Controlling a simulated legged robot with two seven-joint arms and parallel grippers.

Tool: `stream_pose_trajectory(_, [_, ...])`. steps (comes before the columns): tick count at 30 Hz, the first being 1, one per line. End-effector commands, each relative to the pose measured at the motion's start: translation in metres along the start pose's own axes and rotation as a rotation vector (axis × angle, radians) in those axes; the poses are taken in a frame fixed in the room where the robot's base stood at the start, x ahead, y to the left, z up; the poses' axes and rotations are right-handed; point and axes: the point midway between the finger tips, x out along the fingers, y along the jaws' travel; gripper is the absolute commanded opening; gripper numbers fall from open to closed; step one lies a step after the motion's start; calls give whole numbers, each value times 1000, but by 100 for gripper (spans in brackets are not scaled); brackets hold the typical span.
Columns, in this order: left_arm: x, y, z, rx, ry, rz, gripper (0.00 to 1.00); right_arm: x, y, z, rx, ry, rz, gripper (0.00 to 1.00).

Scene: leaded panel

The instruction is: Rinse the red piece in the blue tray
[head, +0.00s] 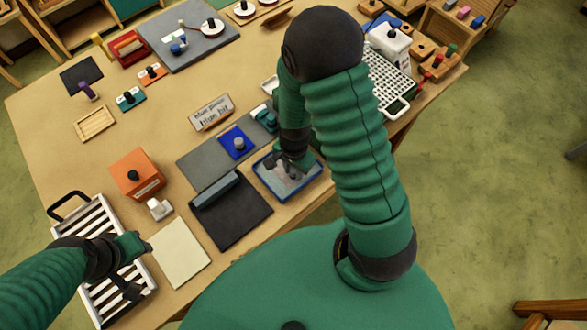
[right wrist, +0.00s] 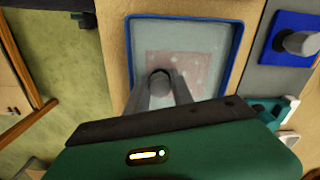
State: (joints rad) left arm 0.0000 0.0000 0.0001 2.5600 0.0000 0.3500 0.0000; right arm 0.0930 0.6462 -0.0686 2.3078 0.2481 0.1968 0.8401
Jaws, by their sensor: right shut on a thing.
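The blue tray (head: 268,192) lies near the front edge of the table and holds pale, cloudy liquid; its blue rim also shows in the right wrist view (right wrist: 185,17). The red piece (right wrist: 188,64) is a flat square with a grey knob and looks pinkish, speckled with pale spots, through the liquid. My right gripper (right wrist: 160,88) is shut on that knob, with the piece inside the tray. In the head view my right gripper (head: 287,165) hides most of the piece. My left gripper (head: 140,270) is open and empty over a white slatted rack (head: 97,225).
A blue square with a grey knob (head: 234,147) lies on a grey mat (head: 203,158) beside the tray. A black mat (head: 232,220), a cream sheet (head: 180,255) and an orange block (head: 137,175) are to the left.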

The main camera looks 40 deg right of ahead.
Motion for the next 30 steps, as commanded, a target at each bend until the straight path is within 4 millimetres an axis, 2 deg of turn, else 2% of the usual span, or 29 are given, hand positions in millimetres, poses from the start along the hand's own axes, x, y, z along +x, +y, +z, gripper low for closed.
stream_pose_trajectory(21, [-47,0,-11,0,0,0,36,-50,0,0,1,0,0,0])
stream_pose_trajectory(30, [-46,0,-11,0,0,0,36,-50,0,0,0,0,0,0])
